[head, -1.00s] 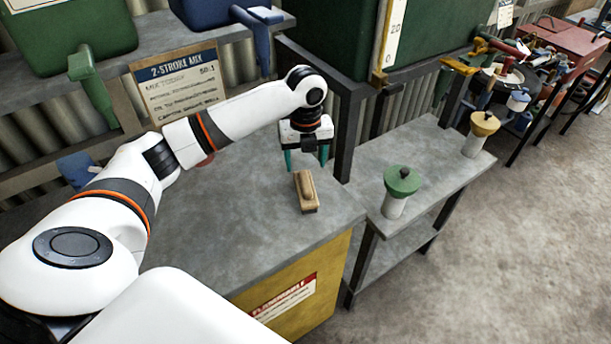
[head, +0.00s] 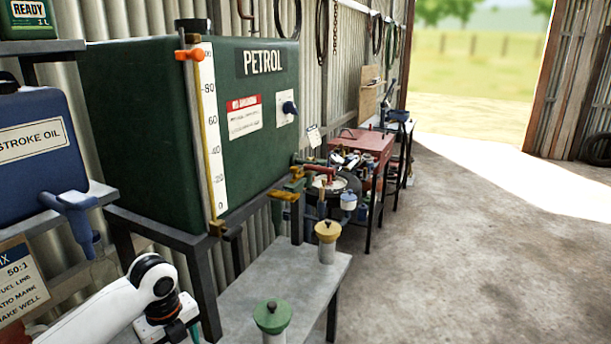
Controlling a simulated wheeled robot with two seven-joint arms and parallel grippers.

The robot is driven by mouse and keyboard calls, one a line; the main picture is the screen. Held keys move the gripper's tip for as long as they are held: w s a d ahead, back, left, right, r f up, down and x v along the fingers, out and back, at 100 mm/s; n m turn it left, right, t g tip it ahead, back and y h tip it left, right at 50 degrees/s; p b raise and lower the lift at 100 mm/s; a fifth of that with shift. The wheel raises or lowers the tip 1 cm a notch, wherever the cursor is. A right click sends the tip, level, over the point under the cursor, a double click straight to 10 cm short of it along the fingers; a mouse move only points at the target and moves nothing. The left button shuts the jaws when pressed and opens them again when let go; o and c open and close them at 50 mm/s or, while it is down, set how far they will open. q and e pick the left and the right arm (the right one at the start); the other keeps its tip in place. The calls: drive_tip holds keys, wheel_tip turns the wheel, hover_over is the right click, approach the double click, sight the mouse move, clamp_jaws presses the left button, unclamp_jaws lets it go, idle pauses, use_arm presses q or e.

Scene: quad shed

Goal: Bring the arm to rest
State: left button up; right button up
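My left arm (head: 105,310) comes in at the lower left of the head view. Its wrist and the top of my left gripper (head: 180,328) show at the bottom edge. The fingertips are cut off by the frame, so I cannot see whether they are open or what is below them. My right gripper is not in view.
A green petrol tank (head: 140,140) with a gauge stands on a dark frame, beside a blue oil container (head: 40,150). A low grey bench (head: 290,275) carries a green-topped container (head: 272,318) and a yellow-topped one (head: 327,240). A cluttered red cabinet (head: 365,145) stands farther back. The concrete floor (head: 470,260) at right is clear.

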use_arm(q)
drive_tip(key=s+d+f+n+t+h, duration=0.2)
drive_tip(key=s+d+f+n, duration=0.75)
drive_tip(key=s+d, duration=0.2)
drive_tip(key=s+a+n+t+y, duration=0.1)
drive_tip(key=s+a+n+y, duration=0.15)
drive_tip(key=s+n, duration=1.2)
wheel_tip(320, 180, down, 26)
drive_tip(key=f+g+b, duration=0.1)
drive_tip(key=s+a+f, duration=0.2)
drive_tip(key=s+f, duration=0.6)
drive_tip(key=s+a+f+g, duration=0.1)
drive_tip(key=s+f, duration=0.8)
drive_tip(key=shift+a+m+b, duration=0.3)
drive_tip(key=shift+a+b, duration=0.05)
drive_tip(key=shift+b, duration=0.05)
